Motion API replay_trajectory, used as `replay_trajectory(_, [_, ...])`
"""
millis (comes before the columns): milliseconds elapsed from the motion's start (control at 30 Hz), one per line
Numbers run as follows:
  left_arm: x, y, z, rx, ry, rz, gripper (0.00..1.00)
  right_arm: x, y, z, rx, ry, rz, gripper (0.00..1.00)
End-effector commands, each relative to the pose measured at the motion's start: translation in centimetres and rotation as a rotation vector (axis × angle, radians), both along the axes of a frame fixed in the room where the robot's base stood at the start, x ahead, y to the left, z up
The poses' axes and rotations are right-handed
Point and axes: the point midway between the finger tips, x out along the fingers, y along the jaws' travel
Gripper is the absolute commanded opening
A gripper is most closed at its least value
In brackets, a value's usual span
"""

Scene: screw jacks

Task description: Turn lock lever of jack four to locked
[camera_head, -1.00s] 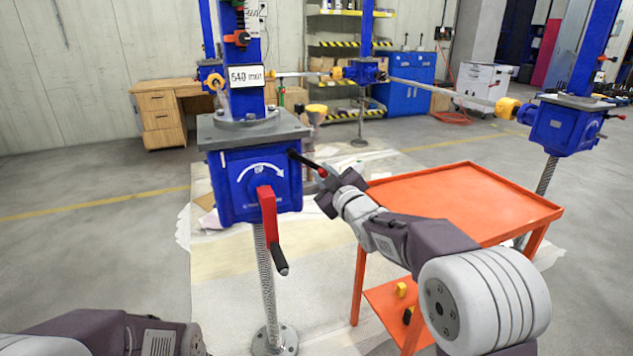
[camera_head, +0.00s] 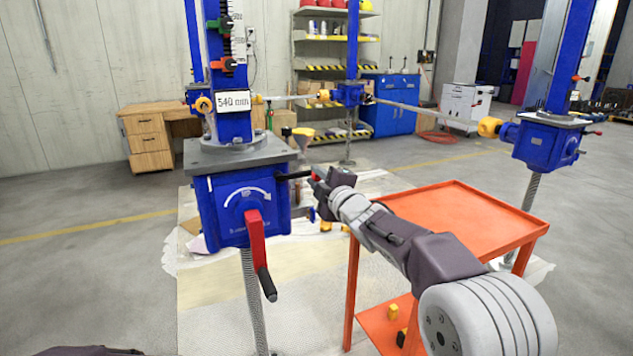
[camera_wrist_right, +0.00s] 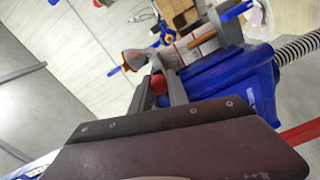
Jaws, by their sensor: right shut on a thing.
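The near blue jack (camera_head: 228,205) stands left of centre, with a red crank (camera_head: 257,240) on its front. Its lock lever (camera_head: 294,175), a black rod with a red end, sticks out to the right, nearly level. My right gripper (camera_head: 321,181) is shut on the lever's red end, which it partly hides. In the right wrist view, the red knob (camera_wrist_right: 158,84) shows between the fingers beside the blue housing (camera_wrist_right: 240,82). No number marking this jack as four is readable. My left gripper is out of view.
An orange cart (camera_head: 465,215) stands just right of the jack, below my right arm. Another blue jack (camera_head: 545,143) stands at right and one (camera_head: 348,95) at the back, joined by shafts. A wooden desk (camera_head: 150,151) stands at back left. The left floor is clear.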

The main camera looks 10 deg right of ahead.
Motion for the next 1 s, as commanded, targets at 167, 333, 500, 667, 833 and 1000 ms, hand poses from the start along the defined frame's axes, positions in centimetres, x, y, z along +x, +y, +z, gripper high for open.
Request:
replay_trajectory(167, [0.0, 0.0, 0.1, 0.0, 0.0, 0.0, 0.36, -0.1, 0.0, 0.8, -0.005, -0.017, 0.002, 0.0])
replay_trajectory(333, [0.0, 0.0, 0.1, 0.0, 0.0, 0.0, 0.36, -0.1, 0.0, 0.8, -0.007, -0.018, 0.002, 0.0])
replay_trajectory(500, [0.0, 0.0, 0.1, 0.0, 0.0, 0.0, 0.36, -0.1, 0.1, 0.9, -0.006, -0.019, 0.002, 0.23])
replay_trajectory(667, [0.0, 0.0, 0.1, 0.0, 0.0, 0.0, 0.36, -0.1, 0.1, 0.7, -0.008, -0.015, 0.002, 0.41])
replay_trajectory(833, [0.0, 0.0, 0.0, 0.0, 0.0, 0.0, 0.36, -0.1, 0.1, 0.4, -0.009, -0.01, 0.002, 0.41])
replay_trajectory(1000, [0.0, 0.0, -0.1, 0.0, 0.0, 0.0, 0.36, -1.2, -0.4, 0.4, -0.01, -0.01, 0.001, 0.41])
